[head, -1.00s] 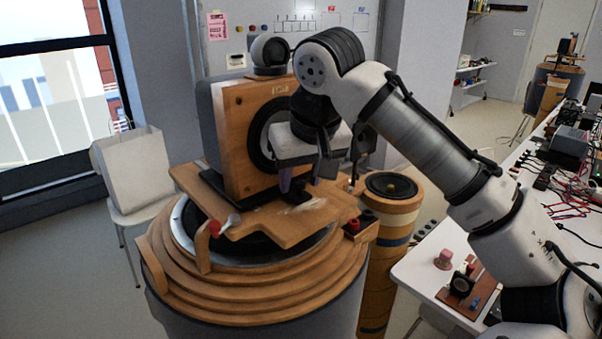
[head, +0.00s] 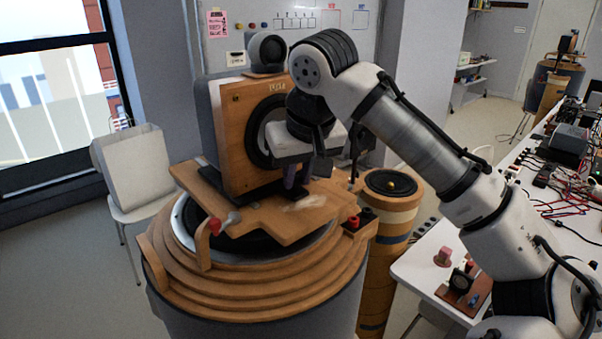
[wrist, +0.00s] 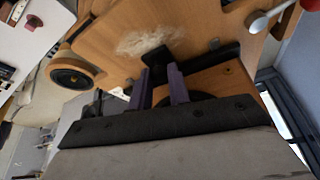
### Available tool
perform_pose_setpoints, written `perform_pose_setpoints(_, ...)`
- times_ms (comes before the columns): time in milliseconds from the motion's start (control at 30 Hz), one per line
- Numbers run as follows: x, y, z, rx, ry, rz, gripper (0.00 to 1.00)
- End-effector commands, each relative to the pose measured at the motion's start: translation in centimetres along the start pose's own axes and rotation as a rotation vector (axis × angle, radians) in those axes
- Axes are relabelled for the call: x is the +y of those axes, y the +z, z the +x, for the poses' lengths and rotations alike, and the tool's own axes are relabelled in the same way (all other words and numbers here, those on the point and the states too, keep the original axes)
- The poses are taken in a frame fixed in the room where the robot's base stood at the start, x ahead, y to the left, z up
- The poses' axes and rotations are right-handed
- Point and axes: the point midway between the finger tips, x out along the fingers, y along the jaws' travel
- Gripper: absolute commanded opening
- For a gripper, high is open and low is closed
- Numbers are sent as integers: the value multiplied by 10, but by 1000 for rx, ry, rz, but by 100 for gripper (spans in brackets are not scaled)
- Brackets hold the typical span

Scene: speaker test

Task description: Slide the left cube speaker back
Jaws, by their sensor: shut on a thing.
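The cube speaker (head: 232,130), a grey box with a wooden front and a dark round cone, stands upright on a wooden board (head: 262,228) on the round stepped pedestal. A black base shows under it. My gripper (head: 296,180) is low in front of the speaker, hiding part of its front and cone. In the wrist view, the purple fingers of my gripper (wrist: 160,85) are shut on a black tab (wrist: 156,60) in front of the speaker's wooden face (wrist: 212,84). The exact contact is partly hidden.
A round grey device (head: 268,50) sits on top of the speaker. A wooden column (head: 386,240) stands right of the pedestal. A white table (head: 430,275) lies further right.

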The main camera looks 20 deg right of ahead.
Motion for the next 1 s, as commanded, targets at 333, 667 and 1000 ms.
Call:
perform_pose_setpoints(333, -20, -59, 19, 6, -4, 0, 0)
perform_pose_setpoints(667, -23, -69, 26, 10, -1, 3, 0)
perform_pose_setpoints(1000, -24, -68, 26, 7, 0, 2, 40)
